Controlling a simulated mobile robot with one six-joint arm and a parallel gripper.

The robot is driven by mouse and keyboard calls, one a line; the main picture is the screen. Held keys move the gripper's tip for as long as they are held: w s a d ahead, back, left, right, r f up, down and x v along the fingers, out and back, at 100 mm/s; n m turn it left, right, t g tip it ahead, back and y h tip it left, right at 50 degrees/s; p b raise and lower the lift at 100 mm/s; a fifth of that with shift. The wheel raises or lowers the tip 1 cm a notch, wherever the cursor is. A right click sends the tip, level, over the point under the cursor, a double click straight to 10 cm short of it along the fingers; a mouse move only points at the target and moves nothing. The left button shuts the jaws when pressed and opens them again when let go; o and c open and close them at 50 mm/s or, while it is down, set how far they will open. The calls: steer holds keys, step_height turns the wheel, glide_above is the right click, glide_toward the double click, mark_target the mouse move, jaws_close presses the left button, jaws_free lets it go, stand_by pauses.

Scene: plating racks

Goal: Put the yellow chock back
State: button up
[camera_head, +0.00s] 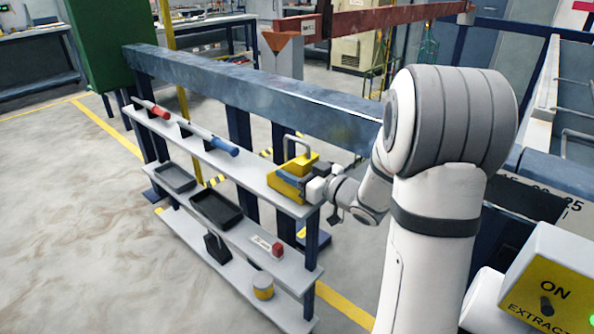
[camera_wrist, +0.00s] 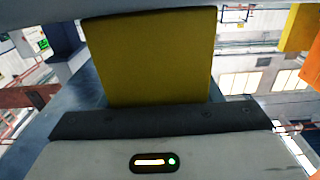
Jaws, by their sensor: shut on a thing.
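The yellow chock (camera_head: 285,187) with a grey loop handle on top is at the right end of the rack's top shelf (camera_head: 247,172). My gripper (camera_head: 294,181) reaches it from the right and is shut on it. Its dark fingers cover part of the chock's middle. The chock's base is at the shelf surface, but I cannot tell if it rests there or is held just above. In the wrist view a plain yellow face of the chock (camera_wrist: 155,60) fills the middle, close to my gripper's body.
Red-ended and blue-ended rods (camera_head: 220,146) lie on the top shelf's left. Trays (camera_head: 216,210) and a small red block (camera_head: 277,250) stand on the middle shelf. A yellow-and-grey cylinder (camera_head: 263,287) is below. A blue-grey beam (camera_head: 250,87) runs behind. The floor at left is clear.

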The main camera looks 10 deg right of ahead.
steer(key=shift+f, duration=0.15)
steer(key=o, duration=1.5)
